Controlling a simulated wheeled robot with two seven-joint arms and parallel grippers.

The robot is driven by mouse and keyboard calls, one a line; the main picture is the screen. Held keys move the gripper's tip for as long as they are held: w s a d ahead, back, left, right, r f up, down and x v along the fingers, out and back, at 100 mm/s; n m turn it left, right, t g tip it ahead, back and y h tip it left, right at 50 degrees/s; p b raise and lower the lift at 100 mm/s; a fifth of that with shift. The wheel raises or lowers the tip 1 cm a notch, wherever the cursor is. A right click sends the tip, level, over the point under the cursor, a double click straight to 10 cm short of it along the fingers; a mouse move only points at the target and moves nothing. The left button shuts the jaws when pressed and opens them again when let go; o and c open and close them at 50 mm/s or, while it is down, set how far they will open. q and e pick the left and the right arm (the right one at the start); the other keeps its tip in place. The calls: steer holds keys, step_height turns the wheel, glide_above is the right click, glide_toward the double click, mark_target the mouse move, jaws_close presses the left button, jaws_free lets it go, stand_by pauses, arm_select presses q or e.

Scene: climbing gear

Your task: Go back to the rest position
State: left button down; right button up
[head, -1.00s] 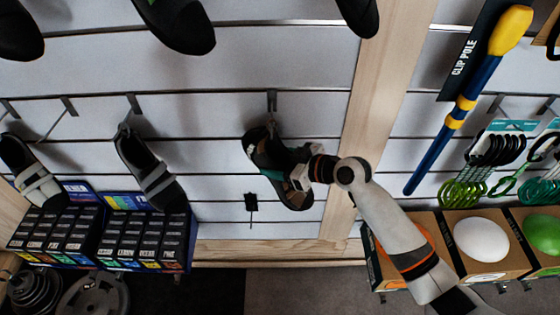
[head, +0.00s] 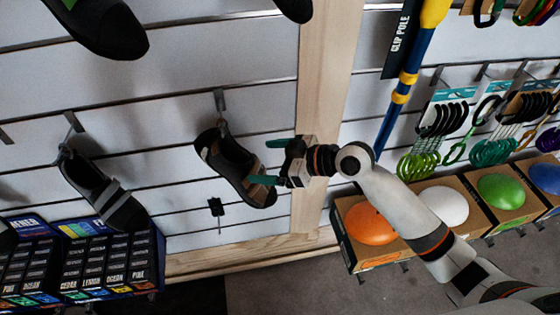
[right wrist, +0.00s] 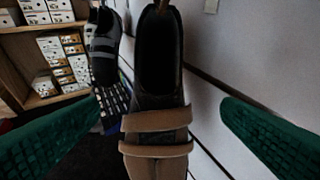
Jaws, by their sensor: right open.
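My right gripper (head: 275,162) is open beside a dark climbing shoe with tan straps (head: 236,168), which hangs from a hook on the slatted wall. In the head view the green fingertips are at the right side of the shoe. In the right wrist view the shoe (right wrist: 158,90) hangs between the two widely parted green fingers, and no contact with either finger shows. My left gripper is not in view.
Another strapped shoe (head: 100,190) hangs to the left above dark boxes (head: 110,262). A wooden post (head: 318,110) stands behind my right arm. Boxed helmets, including an orange one (head: 370,223), line the right, below hanging carabiners (head: 440,135) and a clip pole (head: 405,85).

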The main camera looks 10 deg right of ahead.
steer(key=s+d+f+m+g+h, duration=0.1)
steer(key=s+d+f+m+h, duration=0.3)
steer(key=s, duration=0.5)
steer(key=s+d+f+m+g+h, duration=0.2)
steer(key=s+d+f+m+h, duration=0.25)
steer(key=s, duration=0.45)
steer(key=s+d+f+m+g+h, duration=0.1)
steer(key=s+d+f+m+h, duration=0.15)
steer(key=s+d+f, duration=0.4)
steer(key=s+a+f+n+g, duration=0.1)
steer(key=s+f, duration=0.1)
steer(key=f, duration=1.1)
steer(key=s+a+f, duration=0.1)
steer(key=s+f, duration=0.1)
steer(key=f, duration=1.1)
steer(key=s+d+f+g, duration=0.1)
steer(key=s+d+f, duration=0.2)
steer(key=s+f, duration=1.1)
steer(key=shift+s+f+h+p, duration=0.35)
steer(key=shift+s+p, duration=0.1)
steer(key=shift+s, duration=0.25)
steer(key=shift+c, duration=0.5)
